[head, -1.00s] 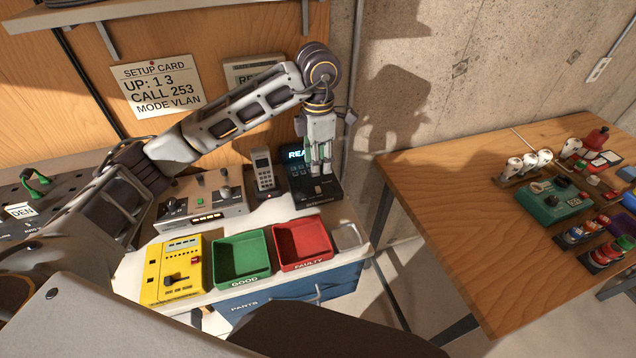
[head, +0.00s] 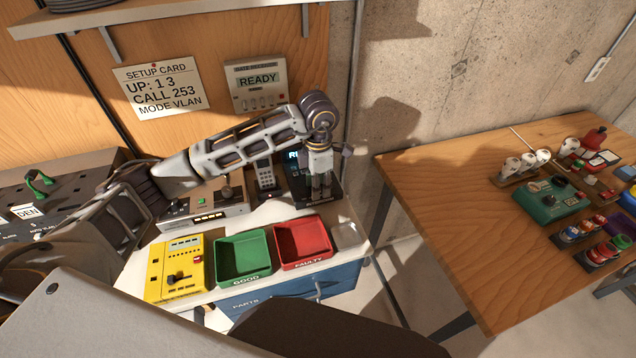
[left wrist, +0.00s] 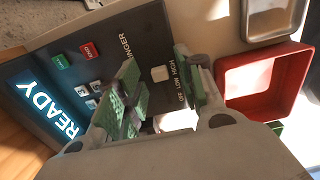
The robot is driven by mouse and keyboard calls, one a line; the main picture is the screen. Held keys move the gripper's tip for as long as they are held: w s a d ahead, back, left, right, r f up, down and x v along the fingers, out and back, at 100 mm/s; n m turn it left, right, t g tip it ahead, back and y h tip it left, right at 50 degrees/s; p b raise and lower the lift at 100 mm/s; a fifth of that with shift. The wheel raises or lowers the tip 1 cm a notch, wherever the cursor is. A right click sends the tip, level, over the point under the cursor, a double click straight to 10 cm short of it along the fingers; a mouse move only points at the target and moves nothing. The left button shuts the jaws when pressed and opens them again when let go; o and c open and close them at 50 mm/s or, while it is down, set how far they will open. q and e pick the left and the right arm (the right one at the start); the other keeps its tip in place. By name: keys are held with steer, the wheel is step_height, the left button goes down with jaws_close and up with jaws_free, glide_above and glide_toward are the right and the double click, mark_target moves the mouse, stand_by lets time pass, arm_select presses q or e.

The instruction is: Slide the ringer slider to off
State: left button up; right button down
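The black desk phone (head: 330,188) stands at the back right of the bench, partly hidden by my left arm. In the left wrist view its panel (left wrist: 135,45) shows a lit READY screen, keys and a RINGER label. The pale ringer slider knob (left wrist: 160,73) sits beside the OFF, LOW and HIGH marks, closer to HIGH and LOW than to OFF. My left gripper (head: 321,194) points down over the phone. In the left wrist view its green-padded fingers (left wrist: 157,66) are apart, one each side of the knob; contact is unclear. My right gripper is out of view.
A handset (head: 265,172) stands left of the phone. Green (head: 243,278) and red (head: 305,264) bins, a yellow box (head: 160,270) and a small grey tray (head: 349,237) lie in front. A concrete wall (head: 430,80) rises behind; a wooden table (head: 440,210) stands to the right.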

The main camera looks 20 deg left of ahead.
arm_select(q)
jaws_close()
